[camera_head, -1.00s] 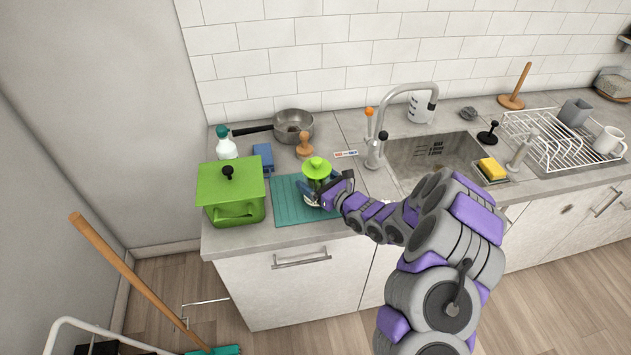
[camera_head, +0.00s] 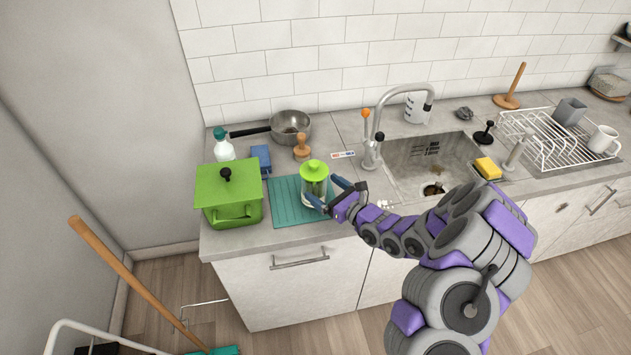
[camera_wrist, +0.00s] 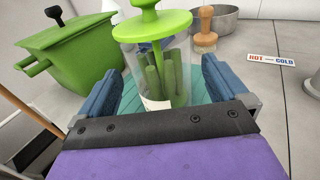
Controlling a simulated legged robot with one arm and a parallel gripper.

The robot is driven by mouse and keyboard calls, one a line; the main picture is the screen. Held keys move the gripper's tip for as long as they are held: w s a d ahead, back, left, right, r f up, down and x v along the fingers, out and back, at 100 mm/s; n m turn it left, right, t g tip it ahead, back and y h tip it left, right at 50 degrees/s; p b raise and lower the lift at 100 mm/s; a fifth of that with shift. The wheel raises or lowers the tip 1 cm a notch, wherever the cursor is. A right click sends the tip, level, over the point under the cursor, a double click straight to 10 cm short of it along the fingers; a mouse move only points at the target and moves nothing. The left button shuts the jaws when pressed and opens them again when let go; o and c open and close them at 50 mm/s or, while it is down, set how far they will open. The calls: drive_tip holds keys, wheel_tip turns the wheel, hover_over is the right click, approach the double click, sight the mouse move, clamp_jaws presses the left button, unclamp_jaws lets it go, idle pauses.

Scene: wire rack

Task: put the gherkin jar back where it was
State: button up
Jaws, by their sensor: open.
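The gherkin jar (camera_head: 315,184) is a clear jar with a bright green lid and knob, standing upright on the teal mat (camera_head: 286,207) on the counter. In the wrist view the jar (camera_wrist: 166,75) shows green gherkins inside and a pale label low on its wall. My gripper (camera_head: 325,195) is open at the jar's front right side. In the wrist view its blue fingers (camera_wrist: 160,88) stand on the left and right of the jar, with a visible gap on the right. The jar's base is partly hidden behind my gripper's dark front bar.
A green pot (camera_head: 230,196) stands left of the mat. A blue sponge-like block (camera_head: 261,158), a wooden stamp-shaped tool (camera_head: 302,149) and a saucepan (camera_head: 290,127) are behind. The sink (camera_head: 425,165) and tap (camera_head: 372,150) are right; a wire rack (camera_head: 550,139) stands farther right.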

drive_tip(key=v, duration=0.6)
drive_tip(key=shift+s+d+p, duration=0.2)
drive_tip(key=shift+d+p, duration=0.1)
drive_tip(key=shift+p, duration=0.1)
drive_tip(key=s+a+r+n+g+y, duration=0.2)
drive_tip(key=s+a+r+n+g, duration=0.25)
drive_tip(key=r, duration=0.25)
drive_tip(key=s+a+r+n+g+y, duration=0.3)
drive_tip(key=s+a+r+n, duration=0.2)
drive_tip(key=s+r+n, duration=0.15)
drive_tip(key=s+a+r+n+g+h, duration=0.1)
drive_tip(key=s+r+n+g+h, duration=0.2)
drive_tip(key=s, duration=0.4)
drive_tip(key=s+a+r+n+g, duration=0.2)
drive_tip(key=s+n+g, duration=0.2)
drive_tip(key=s+n, duration=0.25)
drive_tip(key=s+d+f+n+g+h, duration=0.2)
drive_tip(key=s+d+n+h, duration=0.35)
drive_tip(key=s, duration=0.55)
drive_tip(key=s+d+t+h, duration=0.1)
drive_tip(key=s+d+h, duration=0.2)
drive_tip(key=d, duration=0.5)
drive_tip(key=s+d+t+h, duration=0.2)
drive_tip(key=d+h, duration=0.4)
drive_tip(key=d, duration=0.3)
drive_tip(key=shift+s+d+r+n, duration=0.3)
drive_tip(key=shift+s+r, duration=0.1)
drive_tip(key=shift+s, duration=0.25)
